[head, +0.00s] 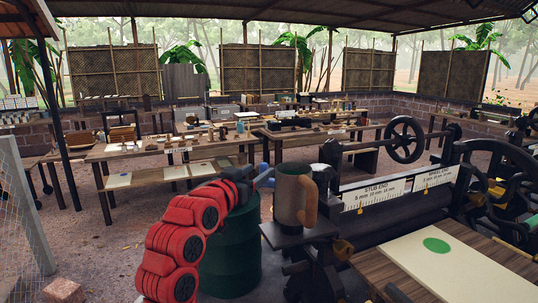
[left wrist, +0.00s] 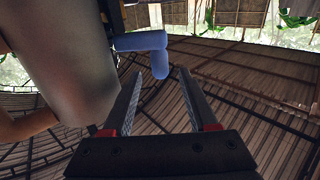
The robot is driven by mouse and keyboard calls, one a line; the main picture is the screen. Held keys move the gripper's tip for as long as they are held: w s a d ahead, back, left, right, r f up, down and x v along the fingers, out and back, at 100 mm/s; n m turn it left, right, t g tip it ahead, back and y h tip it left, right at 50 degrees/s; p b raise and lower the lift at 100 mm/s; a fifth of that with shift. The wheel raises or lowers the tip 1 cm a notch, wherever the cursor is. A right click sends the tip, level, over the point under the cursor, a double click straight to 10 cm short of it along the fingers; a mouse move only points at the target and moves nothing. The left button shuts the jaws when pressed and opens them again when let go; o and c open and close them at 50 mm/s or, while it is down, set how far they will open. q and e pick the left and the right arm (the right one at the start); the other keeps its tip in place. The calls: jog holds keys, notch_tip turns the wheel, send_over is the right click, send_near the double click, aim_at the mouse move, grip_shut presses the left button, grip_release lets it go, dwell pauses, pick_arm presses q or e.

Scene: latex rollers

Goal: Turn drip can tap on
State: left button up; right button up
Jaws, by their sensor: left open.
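The drip can (head: 291,198) is a grey-brown metal can with a tan handle on its right side, upright on a dark stand by the roller machine. In the left wrist view the can (left wrist: 62,55) fills the upper left. Its blue tap (left wrist: 140,42) sticks out from the can, with a short blue lever (left wrist: 160,66) at its end. My left gripper (head: 263,179) is at the can's left side. In the left wrist view the open left gripper (left wrist: 161,73) has its fingertips on either side of the lever's end; contact cannot be told. My right gripper is not in view.
A green barrel (head: 232,250) stands below my red left arm. The roller machine (head: 400,195) with its handwheel is at the right, beside a wooden table holding a white sheet (head: 455,268). Work tables (head: 165,150) stand behind. A wire fence (head: 25,210) is at the left.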

aim_at(262, 167)
pick_arm(q)
jog(key=p+x, duration=0.1)
jog(key=x, duration=0.1)
jog(key=p+x, duration=0.1)
jog(key=x, duration=0.2)
jog(key=shift+w+d+r, duration=0.2)
jog(key=shift+w, duration=0.1)
jog(key=shift+w+d+f, duration=0.1)
jog(key=shift+w+d, duration=0.15)
jog(key=shift+w, duration=0.3)
grip_shut()
